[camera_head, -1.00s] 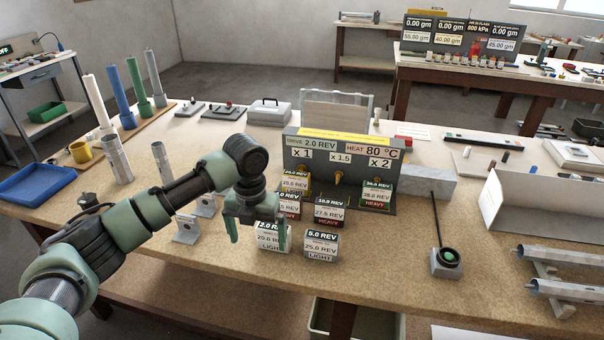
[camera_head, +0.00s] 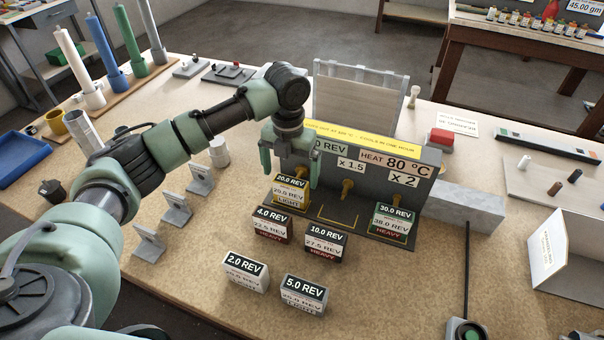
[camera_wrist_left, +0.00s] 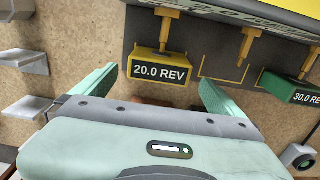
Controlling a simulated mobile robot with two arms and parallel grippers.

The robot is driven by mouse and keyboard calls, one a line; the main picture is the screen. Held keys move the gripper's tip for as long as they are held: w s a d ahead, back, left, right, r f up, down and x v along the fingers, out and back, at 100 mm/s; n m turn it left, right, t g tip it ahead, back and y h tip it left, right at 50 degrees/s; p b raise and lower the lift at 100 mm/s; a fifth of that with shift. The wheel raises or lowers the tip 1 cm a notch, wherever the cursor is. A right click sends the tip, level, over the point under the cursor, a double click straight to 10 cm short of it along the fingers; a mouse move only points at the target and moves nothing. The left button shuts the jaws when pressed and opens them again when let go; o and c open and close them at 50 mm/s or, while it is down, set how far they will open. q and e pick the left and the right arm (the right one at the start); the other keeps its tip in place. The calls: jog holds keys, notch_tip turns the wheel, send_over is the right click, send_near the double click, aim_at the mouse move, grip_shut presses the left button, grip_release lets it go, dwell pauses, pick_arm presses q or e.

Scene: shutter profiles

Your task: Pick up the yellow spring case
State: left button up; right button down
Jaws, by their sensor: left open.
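The yellow spring case (camera_head: 290,192), labelled 20.0 REV, stands upright in the left bay of the grey test stand (camera_head: 350,170). In the left wrist view the yellow case (camera_wrist_left: 161,68) lies ahead of the hand, between the lines of the two fingers. My left gripper (camera_head: 290,172) is open and empty, just above and behind the case top in the head view; it also shows in the left wrist view (camera_wrist_left: 152,92) with its fingers wide apart. I cannot tell whether either finger touches the case. My right gripper is not in view.
A green case (camera_head: 393,222) stands in the right bay; the middle bay is empty. Small grey brackets (camera_head: 176,208) are at left. A grey block (camera_head: 463,208) is at right.

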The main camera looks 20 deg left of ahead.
aim_at(291, 191)
pick_arm(q)
jog(key=shift+w, duration=0.4)
jog(key=shift+w+f, duration=0.15)
jog(key=shift+f, duration=0.05)
jog(key=shift+s+f+p, duration=0.2)
jog(key=shift+f+p, duration=0.05)
jog(key=shift+f, duration=0.3)
jog(key=shift+s+f+p, duration=0.2)
jog(key=shift+f, duration=0.35)
notch_tip(291, 191, down, 5)
jog(key=shift+a+r+p, duration=0.1)
jog(key=shift+r+p, duration=0.05)
jog(key=shift+p, duration=0.65)
jog(key=shift+f, duration=0.2)
jog(key=c, duration=1.3)
jog(key=shift+c, duration=1.3)
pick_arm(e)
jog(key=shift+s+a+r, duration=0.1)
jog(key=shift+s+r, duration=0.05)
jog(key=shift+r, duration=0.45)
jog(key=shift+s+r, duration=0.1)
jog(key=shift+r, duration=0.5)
pick_arm(q)
jog(key=shift+r, duration=0.15)
